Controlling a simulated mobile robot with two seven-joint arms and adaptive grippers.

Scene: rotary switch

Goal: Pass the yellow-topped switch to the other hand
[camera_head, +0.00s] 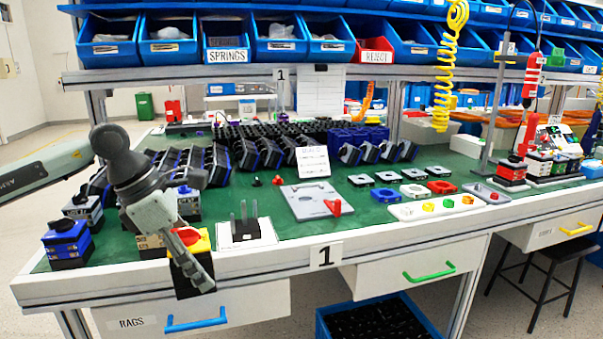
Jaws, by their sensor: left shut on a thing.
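The yellow-topped switch (203,244) has a red knob and a dark body below. My left gripper (194,262) is shut on it and holds it near the table's front edge, at the left. The grey fingers cover part of the switch. My right gripper is not in this view.
A blue-topped switch (68,238) stands at the table's left corner, with more switches behind. A white holder with upright prongs (246,232) is just right of my left gripper. A grey plate with a red part (318,203) lies further right.

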